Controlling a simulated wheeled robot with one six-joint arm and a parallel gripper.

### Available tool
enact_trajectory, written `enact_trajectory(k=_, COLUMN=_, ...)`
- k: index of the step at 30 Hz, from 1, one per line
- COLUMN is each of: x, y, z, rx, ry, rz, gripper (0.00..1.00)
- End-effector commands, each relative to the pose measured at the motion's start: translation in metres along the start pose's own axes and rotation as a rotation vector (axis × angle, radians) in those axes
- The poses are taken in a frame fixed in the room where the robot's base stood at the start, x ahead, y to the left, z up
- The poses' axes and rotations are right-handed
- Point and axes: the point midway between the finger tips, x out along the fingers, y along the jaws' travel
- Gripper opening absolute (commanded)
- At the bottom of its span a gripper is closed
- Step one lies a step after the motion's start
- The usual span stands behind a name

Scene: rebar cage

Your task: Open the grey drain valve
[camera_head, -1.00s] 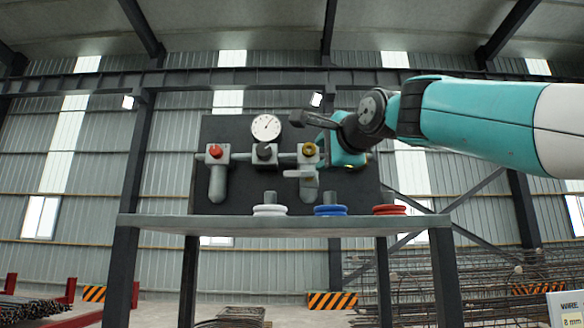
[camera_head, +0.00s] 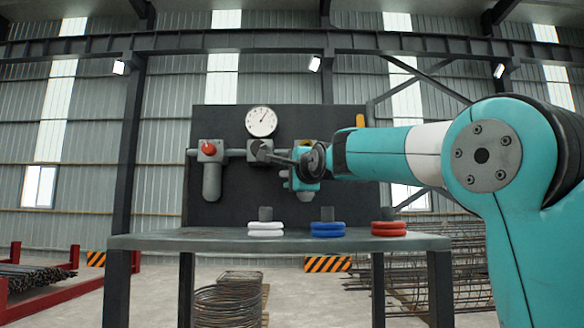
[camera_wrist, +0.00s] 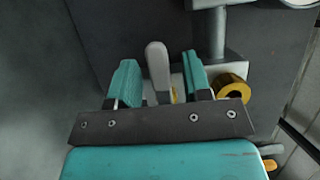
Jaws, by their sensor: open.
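In the wrist view a grey lever handle (camera_wrist: 158,68), apparently the drain valve's, stands between the two teal fingers of my gripper (camera_wrist: 160,75). The fingers are open, with a gap on each side of the lever. A brass-yellow ring (camera_wrist: 231,87) on a grey body is just right of the right finger. In the head view my gripper (camera_head: 306,168) is at the right part of the dark panel (camera_head: 235,190), over the pipework. It hides most of the valve there; a little grey shows below it.
A red-knob valve (camera_head: 208,148) and a white gauge (camera_head: 261,121) are on the panel. On the grey table (camera_head: 180,240) in front stand white (camera_head: 265,228), blue (camera_head: 327,228) and red (camera_head: 389,227) ringed weights. Coiled rebar (camera_head: 226,305) lies below.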

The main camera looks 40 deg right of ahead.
Motion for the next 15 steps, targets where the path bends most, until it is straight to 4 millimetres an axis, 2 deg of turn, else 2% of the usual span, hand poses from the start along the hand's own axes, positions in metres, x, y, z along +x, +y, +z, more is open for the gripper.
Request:
enact_trajectory(k=8, x=0.0021, y=0.0003, z=0.0001, rx=0.000, ry=0.000, rz=0.000, gripper=0.45)
enact_trajectory(k=11, x=0.0020, y=0.0003, z=0.0001, rx=0.000, ry=0.000, rz=0.000, gripper=0.26)
enact_trajectory(k=14, x=0.0019, y=0.0003, z=0.0001, rx=0.000, ry=0.000, rz=0.000, gripper=0.03)
enact_trajectory(k=15, x=0.0019, y=0.0003, z=0.0001, rx=0.000, ry=0.000, rz=0.000, gripper=0.00)
